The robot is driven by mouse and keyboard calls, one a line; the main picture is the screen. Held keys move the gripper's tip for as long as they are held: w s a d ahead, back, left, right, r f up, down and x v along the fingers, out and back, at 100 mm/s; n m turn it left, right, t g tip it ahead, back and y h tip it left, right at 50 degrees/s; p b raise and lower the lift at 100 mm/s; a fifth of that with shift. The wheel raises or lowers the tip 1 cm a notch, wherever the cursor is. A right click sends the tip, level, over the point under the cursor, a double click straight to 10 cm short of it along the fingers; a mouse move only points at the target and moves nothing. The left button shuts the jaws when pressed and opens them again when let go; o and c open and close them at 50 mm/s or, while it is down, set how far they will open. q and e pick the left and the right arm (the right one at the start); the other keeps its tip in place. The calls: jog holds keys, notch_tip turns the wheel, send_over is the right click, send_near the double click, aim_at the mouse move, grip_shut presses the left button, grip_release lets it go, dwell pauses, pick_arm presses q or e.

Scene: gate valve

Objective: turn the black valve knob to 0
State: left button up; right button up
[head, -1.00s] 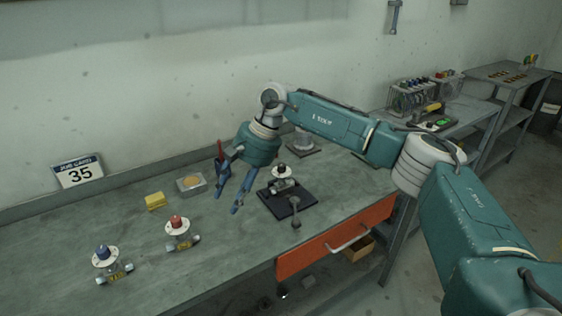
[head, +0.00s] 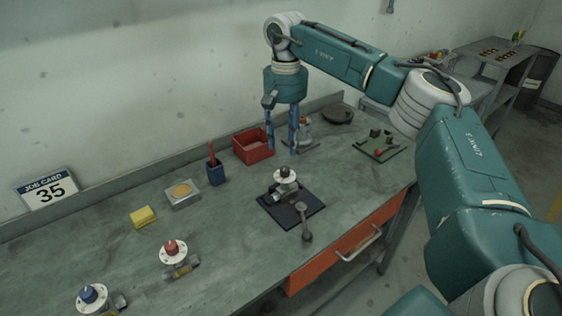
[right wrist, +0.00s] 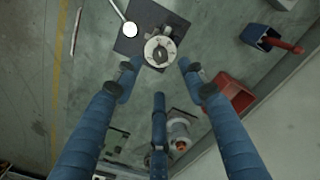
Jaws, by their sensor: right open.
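The black valve knob (head: 284,173) sits on a round white dial on top of a valve, which stands on a dark square plate (head: 308,205) on the workbench. In the right wrist view the knob (right wrist: 159,54) and its dial lie ahead of the fingertips, between them in the picture. My right gripper (head: 282,148) is open and points down, above the bench and behind the valve. Its blue fingers (right wrist: 160,75) are spread and empty, apart from the knob. The dial's marks are too small to read. My left gripper is not in view.
A red-knob valve (head: 174,248) and a blue-knob valve (head: 90,294) stand at the front left. A red bin (head: 252,146), a blue cup (head: 216,174), a tin (head: 183,193) and a yellow block (head: 143,216) stand further back. A lever with a round end lies at the plate.

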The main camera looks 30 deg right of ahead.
jog(key=p, duration=0.1)
send_over(285, 169)
notch_tip(285, 169, down, 5)
jog(key=shift+s+r, duration=0.1)
jog(key=shift+s, duration=0.05)
jog(key=f, duration=0.2)
jog(key=shift+w+f+p, duration=0.25)
jog(key=shift+f+p, duration=0.1)
jog(key=shift+p, duration=0.05)
jog(key=shift+f, duration=0.8)
jog(key=shift+c, duration=0.5)
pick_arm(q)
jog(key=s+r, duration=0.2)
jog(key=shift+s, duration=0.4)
pick_arm(e)
grip_shut()
